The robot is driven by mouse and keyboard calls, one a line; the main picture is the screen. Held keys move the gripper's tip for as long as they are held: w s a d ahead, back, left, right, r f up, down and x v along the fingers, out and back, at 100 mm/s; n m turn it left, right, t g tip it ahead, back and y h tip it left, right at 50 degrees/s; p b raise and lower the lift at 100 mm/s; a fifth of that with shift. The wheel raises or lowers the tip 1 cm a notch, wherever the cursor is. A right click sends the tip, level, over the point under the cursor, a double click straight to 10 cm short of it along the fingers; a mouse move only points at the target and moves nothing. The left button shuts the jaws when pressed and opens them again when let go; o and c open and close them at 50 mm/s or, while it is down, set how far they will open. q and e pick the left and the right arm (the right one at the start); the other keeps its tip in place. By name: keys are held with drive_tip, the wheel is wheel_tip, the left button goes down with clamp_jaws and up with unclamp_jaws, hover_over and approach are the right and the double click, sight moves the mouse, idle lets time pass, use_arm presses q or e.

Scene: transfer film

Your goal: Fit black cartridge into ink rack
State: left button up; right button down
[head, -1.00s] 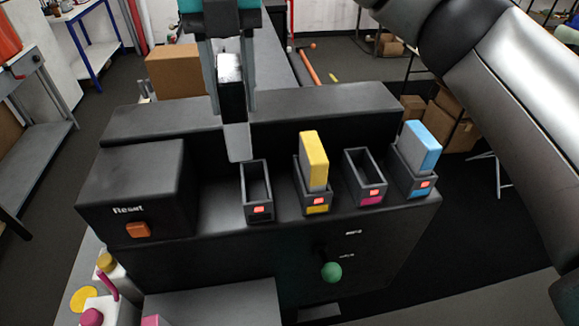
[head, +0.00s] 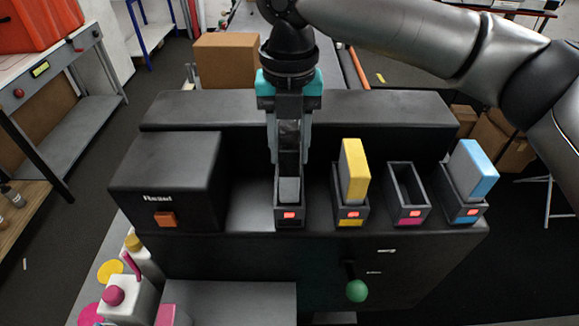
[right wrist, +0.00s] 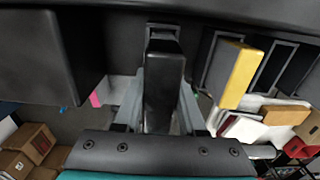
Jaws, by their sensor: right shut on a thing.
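My right gripper (head: 290,142) is shut on the black cartridge (head: 289,165), which it holds upright. The cartridge's grey lower end is at the mouth of the leftmost slot (head: 289,217) of the ink rack (head: 255,207), seemingly partly inside it; the exact depth is hidden. This slot has a black label and a lit red light. In the right wrist view the black cartridge (right wrist: 164,90) stands between the fingers, in line with the slot. My left gripper is not in view.
A yellow cartridge (head: 354,170) and a blue cartridge (head: 473,170) stand in slots to the right. The magenta-labelled slot (head: 407,190) between them is empty. A Reset box (head: 165,180) stands left of the rack, and a green knob (head: 356,291) sticks out in front.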

drive_tip(key=shift+f, duration=2.45)
drive_tip(key=shift+c, duration=2.4)
unclamp_jaws()
drive_tip(key=shift+f, duration=0.15)
wheel_tip(320, 180, up, 12)
drive_tip(key=shift+r, duration=0.2)
drive_tip(key=shift+f, duration=0.1)
